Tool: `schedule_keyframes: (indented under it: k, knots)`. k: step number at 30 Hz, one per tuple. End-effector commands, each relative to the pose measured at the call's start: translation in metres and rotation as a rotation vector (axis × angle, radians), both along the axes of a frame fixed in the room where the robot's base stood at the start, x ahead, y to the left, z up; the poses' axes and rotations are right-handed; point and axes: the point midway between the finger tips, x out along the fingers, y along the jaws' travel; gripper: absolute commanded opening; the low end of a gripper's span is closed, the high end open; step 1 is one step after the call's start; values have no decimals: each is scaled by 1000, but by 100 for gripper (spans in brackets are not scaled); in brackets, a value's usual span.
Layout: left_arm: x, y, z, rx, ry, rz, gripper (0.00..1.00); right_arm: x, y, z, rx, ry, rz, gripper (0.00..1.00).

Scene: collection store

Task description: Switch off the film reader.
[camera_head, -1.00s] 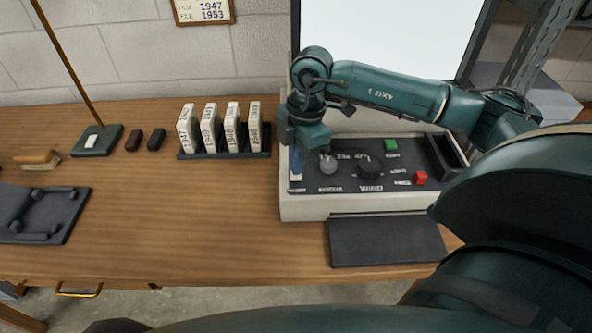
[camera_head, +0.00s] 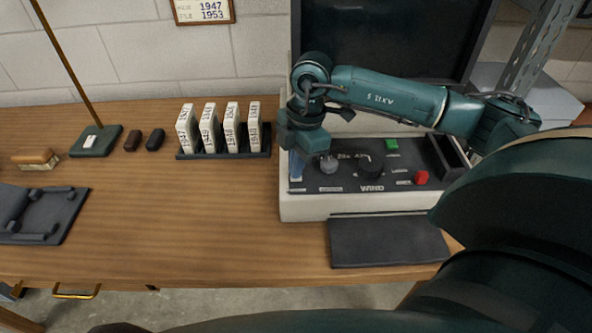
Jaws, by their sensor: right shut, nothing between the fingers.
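The film reader (camera_head: 345,207) stands on the right of the wooden desk, a pale box with a dark sloping control panel. Its large screen (camera_head: 395,42) is dark. The panel carries a grey knob (camera_head: 328,165), a black winding knob (camera_head: 371,167), a green button (camera_head: 392,144) and a red button (camera_head: 421,178). My right gripper (camera_head: 296,172) is shut and empty, pointing down at the panel's left end. The fingertips are close to the panel there; whether they touch it, and what lies under them, I cannot tell. My left gripper is out of view.
A rack (camera_head: 222,154) with several labelled white boxes stands left of the reader. A dark flat pad (camera_head: 388,241) lies in front of it. A lamp base (camera_head: 97,140), a brush (camera_head: 36,158) and a black tray (camera_head: 40,213) are at the left. The desk's middle is clear.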

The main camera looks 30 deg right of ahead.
Motion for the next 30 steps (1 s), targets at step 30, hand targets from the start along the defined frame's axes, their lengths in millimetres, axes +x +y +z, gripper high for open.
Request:
schedule_keyframes:
  k: [30]
  knots:
    - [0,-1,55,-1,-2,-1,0,-1,0,65,0,3,0,0]
